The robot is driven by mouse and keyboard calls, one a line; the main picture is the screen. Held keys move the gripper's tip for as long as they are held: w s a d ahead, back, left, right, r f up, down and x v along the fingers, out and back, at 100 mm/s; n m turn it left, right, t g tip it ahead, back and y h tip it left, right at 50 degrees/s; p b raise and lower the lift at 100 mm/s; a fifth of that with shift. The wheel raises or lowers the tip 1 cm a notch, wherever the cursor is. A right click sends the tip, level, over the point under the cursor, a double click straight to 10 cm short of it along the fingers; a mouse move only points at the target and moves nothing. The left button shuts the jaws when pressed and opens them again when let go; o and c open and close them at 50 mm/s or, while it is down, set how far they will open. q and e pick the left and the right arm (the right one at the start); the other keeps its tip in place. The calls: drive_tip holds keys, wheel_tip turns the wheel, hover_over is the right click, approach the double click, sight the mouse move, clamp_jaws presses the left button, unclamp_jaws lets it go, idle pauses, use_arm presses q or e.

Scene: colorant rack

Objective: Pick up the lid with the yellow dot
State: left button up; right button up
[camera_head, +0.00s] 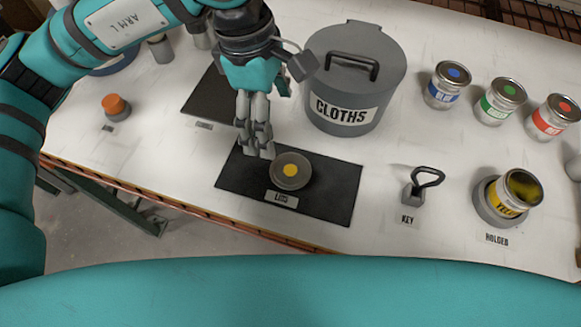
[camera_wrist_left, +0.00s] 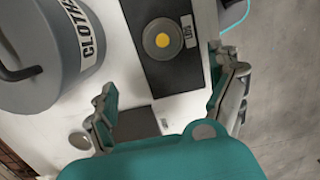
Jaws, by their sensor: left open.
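The lid (camera_head: 291,170) is a small grey disc with a yellow dot in its middle. It lies flat on the black mat (camera_head: 335,191), beside a small label. It also shows in the left wrist view (camera_wrist_left: 163,39), at the top middle, beyond the fingers. My left gripper (camera_head: 257,148) is above the mat's left part, just left of and behind the lid in the head view. Its fingers are spread in the left wrist view (camera_wrist_left: 170,85), with nothing between them. My right gripper is not in view.
A grey CLOTHS bin (camera_head: 355,80) stands behind the mat, close to my left gripper. A key (camera_head: 414,190) and a holder (camera_head: 490,203) with a yellow-labelled can (camera_head: 520,190) are to the right. Several cans stand at the back right. The table edge (camera_head: 190,210) is in front.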

use_arm(q)
drive_tip(key=p, duration=0.2)
hover_over(290, 170)
drive_tip(key=w+a, duration=0.1)
drive_tip(key=a, duration=0.1)
drive_tip(key=f, duration=0.7)
drive_tip(key=shift+w+d+f, duration=0.1)
drive_tip(key=shift+d+f, duration=0.15)
drive_tip(key=shift+f, duration=0.15)
drive_tip(key=f, duration=0.1)
drive_tip(key=f+p, duration=0.1)
drive_tip(key=s+d+f, duration=0.1)
drive_tip(key=shift+s+f+p, duration=0.1)
drive_tip(key=shift+f+p, duration=0.2)
drive_tip(key=shift+f, duration=0.1)
drive_tip(key=shift+d+f, duration=0.15)
drive_tip(key=shift+f, duration=0.5)
drive_tip(key=c, duration=0.7)
